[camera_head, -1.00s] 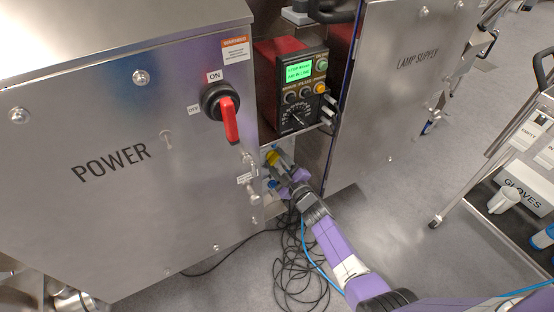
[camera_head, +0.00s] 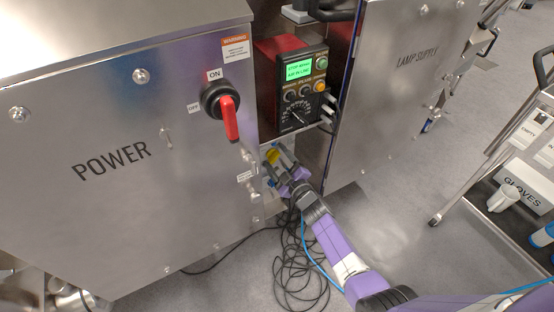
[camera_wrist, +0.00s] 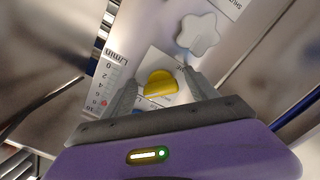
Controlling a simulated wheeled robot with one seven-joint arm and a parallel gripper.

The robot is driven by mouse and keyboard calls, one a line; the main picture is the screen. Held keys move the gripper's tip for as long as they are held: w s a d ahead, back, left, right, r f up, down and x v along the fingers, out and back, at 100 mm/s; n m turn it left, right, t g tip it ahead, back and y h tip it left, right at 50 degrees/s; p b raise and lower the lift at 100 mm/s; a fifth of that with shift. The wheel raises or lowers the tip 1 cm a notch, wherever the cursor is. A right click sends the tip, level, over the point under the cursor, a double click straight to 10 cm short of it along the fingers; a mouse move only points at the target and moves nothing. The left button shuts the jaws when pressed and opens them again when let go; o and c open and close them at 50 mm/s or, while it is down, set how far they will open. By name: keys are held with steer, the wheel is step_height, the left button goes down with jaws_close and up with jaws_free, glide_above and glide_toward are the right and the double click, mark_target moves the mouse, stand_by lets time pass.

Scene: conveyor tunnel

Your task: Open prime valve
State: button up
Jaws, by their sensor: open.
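A yellow knob (camera_wrist: 160,83) on a white plate sits between my gripper's fingers in the wrist view, a little beyond their tips. I cannot tell whether this knob is the prime valve, as the lettering near it is unreadable. In the head view the yellow knob (camera_head: 271,156) is small, below the control box and partly hidden by my gripper (camera_head: 279,164). My gripper (camera_wrist: 158,80) is open and empty, one finger on each side of the knob, with no clear contact. A white star-shaped knob (camera_wrist: 198,34) is above it in the wrist view.
A flow scale marked L/min (camera_wrist: 103,85) is left of the yellow knob. The POWER cabinet (camera_head: 110,210) and LAMP SUPPLY cabinet (camera_head: 385,110) flank the recess. A control box (camera_head: 301,92) with a green screen is above. Black cables (camera_head: 297,265) lie on the floor below.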

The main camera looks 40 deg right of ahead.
steer(key=shift+s, duration=0.1)
steer(key=p+v, duration=0.1)
steer(key=v, duration=0.6)
steer(key=shift+s+p, duration=0.3)
